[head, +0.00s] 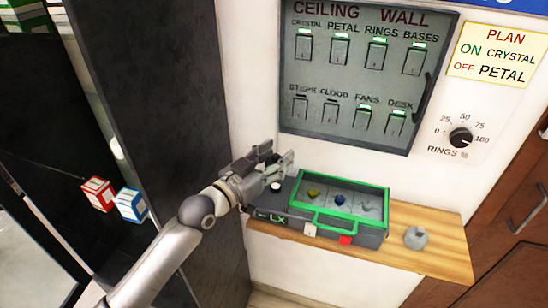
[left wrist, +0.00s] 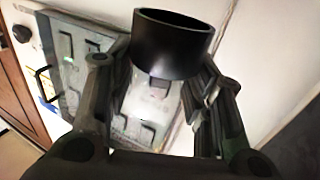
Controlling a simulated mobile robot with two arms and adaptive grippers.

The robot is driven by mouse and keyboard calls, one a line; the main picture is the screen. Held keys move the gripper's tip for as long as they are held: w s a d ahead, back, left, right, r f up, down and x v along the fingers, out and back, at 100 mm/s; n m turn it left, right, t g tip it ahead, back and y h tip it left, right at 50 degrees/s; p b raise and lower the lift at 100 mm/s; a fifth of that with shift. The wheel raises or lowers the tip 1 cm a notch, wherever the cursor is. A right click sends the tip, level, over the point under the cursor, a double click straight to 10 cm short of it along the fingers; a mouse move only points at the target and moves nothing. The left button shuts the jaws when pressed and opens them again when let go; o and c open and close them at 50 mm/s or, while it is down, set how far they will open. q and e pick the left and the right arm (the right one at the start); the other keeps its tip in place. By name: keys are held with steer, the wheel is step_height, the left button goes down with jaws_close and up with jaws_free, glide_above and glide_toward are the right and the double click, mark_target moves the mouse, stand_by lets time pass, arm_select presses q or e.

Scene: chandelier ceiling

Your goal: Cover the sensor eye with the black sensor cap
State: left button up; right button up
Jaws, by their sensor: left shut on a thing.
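My left gripper (head: 276,160) is shut on the black sensor cap, a short, hollow black cylinder (left wrist: 172,45) that shows clearly between the fingers in the left wrist view. In the head view the fingers largely hide the cap. The gripper is above the left end of the grey LX box (head: 268,217). A small round piece with a white top (head: 275,186), which looks like the sensor eye, is on that end of the box, just below the fingers and uncovered. My right gripper is in neither view.
The box stands on a wooden shelf (head: 440,240) and has a green-framed tray (head: 388,200) with small coloured items. A grey round object (head: 417,238) sits to its right. Behind is a wall switch panel (head: 345,85) with a handle. A dark panel (head: 180,110) stands left.

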arm_select(q)
step_height(320, 180, down, 3)
steer(key=shift+w+f+b, duration=0.1)
steer(key=shift+f+b, duration=0.05)
steer(key=shift+b, duration=1)
step_height(320, 180, down, 2)
steer(key=shift+b, duration=0.9)
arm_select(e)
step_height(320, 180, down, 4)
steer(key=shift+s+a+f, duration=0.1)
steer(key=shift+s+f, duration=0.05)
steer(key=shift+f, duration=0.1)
arm_select(q)
steer(key=shift+p, duration=0.3)
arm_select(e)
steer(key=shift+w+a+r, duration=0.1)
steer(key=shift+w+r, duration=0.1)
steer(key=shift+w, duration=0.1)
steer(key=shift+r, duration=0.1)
arm_select(q)
steer(key=shift+r+p, duration=0.65)
steer(key=shift+r, duration=0.15)
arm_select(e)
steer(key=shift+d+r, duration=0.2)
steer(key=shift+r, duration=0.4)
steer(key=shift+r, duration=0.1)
